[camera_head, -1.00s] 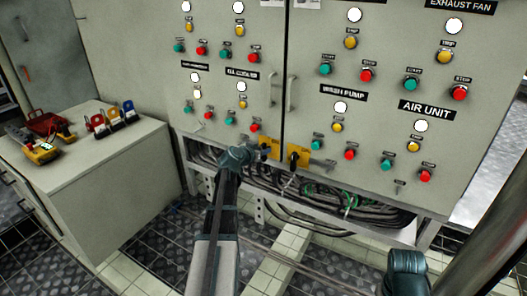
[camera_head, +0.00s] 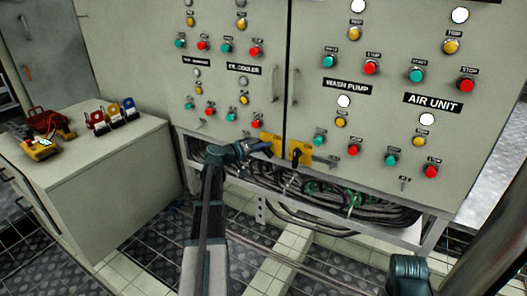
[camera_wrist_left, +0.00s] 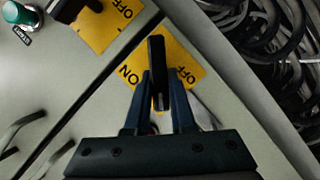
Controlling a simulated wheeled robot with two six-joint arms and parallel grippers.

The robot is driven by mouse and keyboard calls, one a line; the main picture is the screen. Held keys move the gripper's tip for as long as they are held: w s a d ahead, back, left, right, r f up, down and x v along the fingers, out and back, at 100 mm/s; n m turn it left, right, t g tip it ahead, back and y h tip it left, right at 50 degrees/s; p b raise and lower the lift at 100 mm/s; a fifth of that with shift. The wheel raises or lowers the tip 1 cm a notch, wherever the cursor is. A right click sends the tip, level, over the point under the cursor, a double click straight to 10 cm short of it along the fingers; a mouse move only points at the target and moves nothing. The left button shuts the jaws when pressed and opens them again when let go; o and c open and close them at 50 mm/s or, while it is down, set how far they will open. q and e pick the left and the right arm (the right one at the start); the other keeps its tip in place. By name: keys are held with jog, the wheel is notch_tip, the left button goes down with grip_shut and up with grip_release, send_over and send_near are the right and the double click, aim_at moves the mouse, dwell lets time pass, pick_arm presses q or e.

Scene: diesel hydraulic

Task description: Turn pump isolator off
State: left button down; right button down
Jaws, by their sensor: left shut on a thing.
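Two yellow isolator plates sit low on the grey cabinet, the left isolator (camera_head: 275,140) and the right isolator (camera_head: 302,146), one on each side of the door gap. My left gripper (camera_head: 264,149) is at the left isolator. In the left wrist view its fingers (camera_wrist_left: 159,100) are shut on the black handle (camera_wrist_left: 156,60), over a plate marked ON and OFF. The handle stands between the two words. The right isolator also shows there (camera_wrist_left: 100,30), with its black handle partly cut off by the picture edge. My right gripper is out of view.
Start and stop buttons with lamps cover the cabinet above. The left-door lamps (camera_head: 243,82) are grey; the wash pump lamp (camera_head: 344,101) and air unit lamp (camera_head: 427,118) are white. Cables (camera_head: 350,203) run beneath. A side cabinet (camera_head: 110,190) with padlocks (camera_head: 112,114) stands at left.

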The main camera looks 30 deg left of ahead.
pick_arm(q)
jog(key=n+b, duration=0.1)
jog(key=f+n+t+h+b, duration=0.1)
jog(key=n+b, duration=0.1)
jog(key=shift+a+h, duration=0.1)
jog(key=shift+h, duration=0.2)
jog(key=shift+n+t+h+b, duration=0.3)
jog(key=shift+n+t+b, duration=0.3)
jog(key=shift+n+b, duration=0.8)
jog(key=shift+n, duration=0.4)
jog(key=shift+r, duration=0.1)
jog(key=c, duration=0.8)
grip_release()
jog(key=shift+o, duration=0.2)
jog(key=v, duration=1.3)
jog(key=shift+s, duration=0.4)
jog(key=shift+a, duration=0.1)
